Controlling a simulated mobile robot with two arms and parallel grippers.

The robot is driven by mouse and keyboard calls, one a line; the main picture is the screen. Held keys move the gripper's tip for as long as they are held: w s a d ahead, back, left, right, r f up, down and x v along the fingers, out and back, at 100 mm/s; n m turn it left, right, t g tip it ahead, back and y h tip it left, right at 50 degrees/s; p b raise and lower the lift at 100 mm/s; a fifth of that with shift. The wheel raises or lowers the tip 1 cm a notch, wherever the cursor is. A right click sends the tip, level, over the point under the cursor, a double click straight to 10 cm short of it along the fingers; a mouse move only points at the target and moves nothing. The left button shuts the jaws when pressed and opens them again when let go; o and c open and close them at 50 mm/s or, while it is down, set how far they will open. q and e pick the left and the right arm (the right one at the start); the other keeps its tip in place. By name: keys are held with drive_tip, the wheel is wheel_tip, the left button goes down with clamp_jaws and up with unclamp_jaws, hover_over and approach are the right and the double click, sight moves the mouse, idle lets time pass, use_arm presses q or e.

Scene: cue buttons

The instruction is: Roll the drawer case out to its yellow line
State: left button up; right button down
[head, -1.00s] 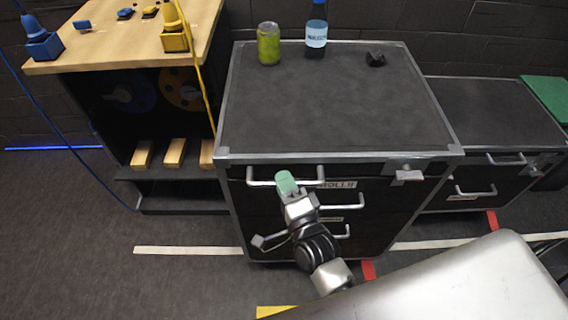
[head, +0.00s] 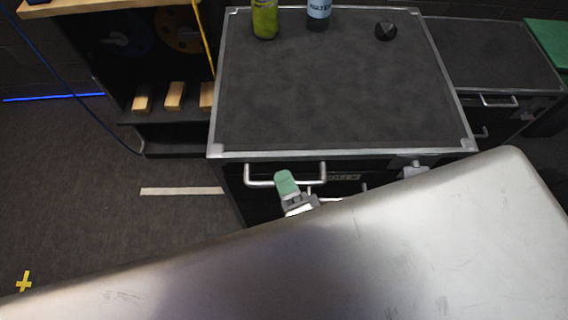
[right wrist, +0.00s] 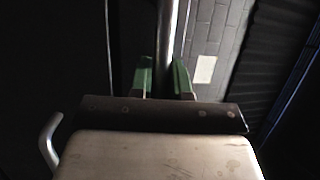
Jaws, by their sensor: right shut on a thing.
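The drawer case (head: 335,95) is dark with metal edging and stands upright in the middle of the head view. Its top front handle (head: 258,184) is a pale metal bar. My right gripper (head: 286,185) is shut on this handle; its green fingertip shows over the bar. In the right wrist view the green fingers of my right gripper (right wrist: 163,80) lie on either side of a metal bar (right wrist: 168,35). The lower drawers, the floor before the case and the yellow line are hidden behind a silver part of my body. My left gripper is not in view.
A green jar (head: 265,20), a blue bottle (head: 319,12) and a black lump (head: 386,31) stand on the case. A second case (head: 490,60) is behind right, a shelf with wooden blocks (head: 174,97) behind left.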

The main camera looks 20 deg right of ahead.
drive_tip(key=shift+s+a+f, duration=0.1)
drive_tip(key=shift+s+a, duration=0.05)
drive_tip(key=shift+s, duration=0.4)
drive_tip(key=c, duration=1.1)
unclamp_jaws()
drive_tip(key=b+v, duration=0.2)
drive_tip(key=v, duration=0.8)
drive_tip(key=shift+s, duration=0.4)
